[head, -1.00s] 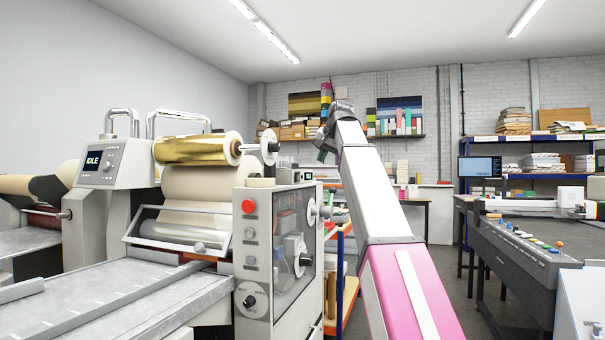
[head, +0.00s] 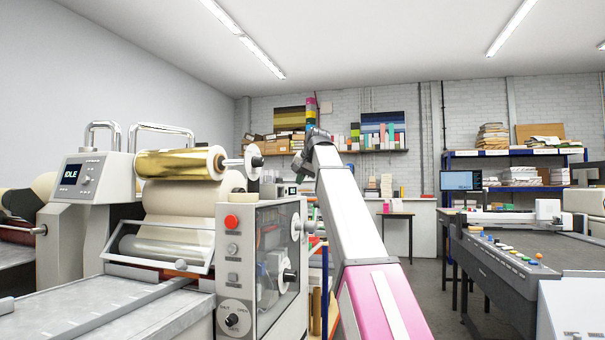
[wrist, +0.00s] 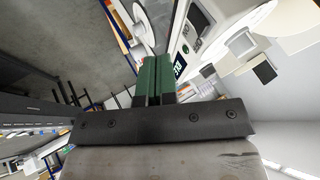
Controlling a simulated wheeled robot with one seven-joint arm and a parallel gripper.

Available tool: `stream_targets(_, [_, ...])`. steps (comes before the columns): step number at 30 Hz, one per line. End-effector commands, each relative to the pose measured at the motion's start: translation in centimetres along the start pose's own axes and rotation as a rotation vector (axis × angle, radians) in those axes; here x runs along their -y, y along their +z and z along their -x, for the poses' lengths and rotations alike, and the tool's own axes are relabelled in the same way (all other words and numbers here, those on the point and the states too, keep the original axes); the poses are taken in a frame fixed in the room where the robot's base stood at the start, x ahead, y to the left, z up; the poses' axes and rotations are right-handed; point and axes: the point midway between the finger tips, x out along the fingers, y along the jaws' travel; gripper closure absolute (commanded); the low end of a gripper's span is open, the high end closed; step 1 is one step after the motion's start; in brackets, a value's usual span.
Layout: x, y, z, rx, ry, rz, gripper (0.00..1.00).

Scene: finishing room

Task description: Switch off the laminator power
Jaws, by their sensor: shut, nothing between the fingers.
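The laminator (head: 259,284) stands at the left in the head view, with a gold foil roll (head: 175,164) and a cream film roll (head: 178,205). Its display (head: 71,175) reads IDLE. Its front panel bears a red button (head: 231,222), two grey buttons below that, and a dark rotary knob (head: 232,320) on a round pale plate with small lettering. My gripper (head: 299,170) is beyond the panel to the right, raised and touching no control that I can see. In the wrist view its green fingers (wrist: 153,78) are together and empty.
A long grey machine (head: 495,262) with coloured buttons stands at the right. Shelves (head: 510,153) with paper stacks and a table (head: 395,215) are at the back. Open floor (head: 425,290) lies between the machines.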

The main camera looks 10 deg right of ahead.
Motion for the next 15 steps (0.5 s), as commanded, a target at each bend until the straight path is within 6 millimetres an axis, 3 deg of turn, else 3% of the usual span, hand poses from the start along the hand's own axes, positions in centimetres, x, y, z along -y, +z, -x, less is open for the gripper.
stream_targets(7, [-0.1, 0.0, -4.7, 0.002, 0.001, 0.0, 1.0])
stream_targets(15, [3.1, -0.3, -5.7, 0.0, 0.0, 0.001, 1.0])
